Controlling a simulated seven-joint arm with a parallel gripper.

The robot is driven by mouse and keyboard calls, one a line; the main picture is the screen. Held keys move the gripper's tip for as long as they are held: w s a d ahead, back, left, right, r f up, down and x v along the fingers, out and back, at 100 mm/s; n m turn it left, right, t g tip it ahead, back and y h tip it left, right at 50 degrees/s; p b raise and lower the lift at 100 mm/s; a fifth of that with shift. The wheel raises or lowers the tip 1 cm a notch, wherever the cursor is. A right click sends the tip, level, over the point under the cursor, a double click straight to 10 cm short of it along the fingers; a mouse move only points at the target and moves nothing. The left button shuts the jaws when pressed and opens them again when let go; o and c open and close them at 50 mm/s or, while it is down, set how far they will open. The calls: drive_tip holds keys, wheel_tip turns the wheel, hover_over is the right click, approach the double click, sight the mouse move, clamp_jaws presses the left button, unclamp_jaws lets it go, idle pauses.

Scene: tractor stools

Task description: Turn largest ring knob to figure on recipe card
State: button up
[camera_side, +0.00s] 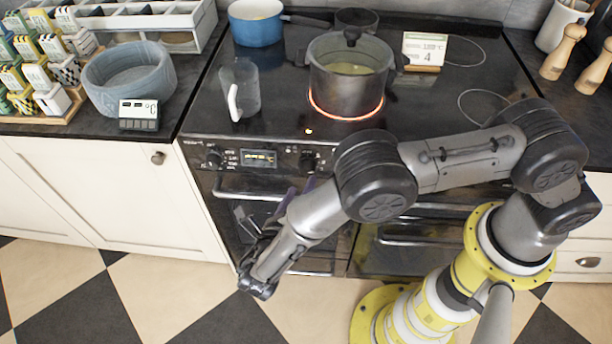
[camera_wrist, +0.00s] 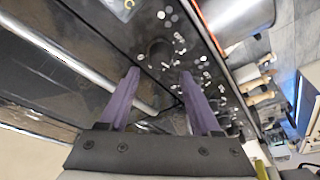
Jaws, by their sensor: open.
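The recipe card (camera_side: 427,50) stands at the back right of the hob and shows a large figure 4 under a smaller line. The largest ring (camera_side: 345,114) glows orange under a dark pot (camera_side: 349,85). A dark knob (camera_side: 308,160) is on the stove's front panel, right of the display. My gripper (camera_side: 308,186), partly hidden by my arm, is just below it. In the wrist view my gripper's purple fingers (camera_wrist: 158,73) are apart, with a dark round knob (camera_wrist: 160,52) beyond the gap, ringed by white marks. Its setting is unclear.
Another knob (camera_side: 213,158) is left of the display (camera_side: 259,158). An oven handle (camera_side: 248,195) runs below the panel, and it looks close to my fingers in the wrist view (camera_wrist: 75,62). A glass jug (camera_side: 240,90) stands left of the pot. A blue pan (camera_side: 256,27) is behind.

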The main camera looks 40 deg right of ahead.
sight(308, 174)
drive_tip(key=x, duration=0.4)
drive_tip(key=shift+w+d, duration=0.2)
drive_tip(key=shift+d, duration=0.15)
drive_tip(key=c, duration=1)
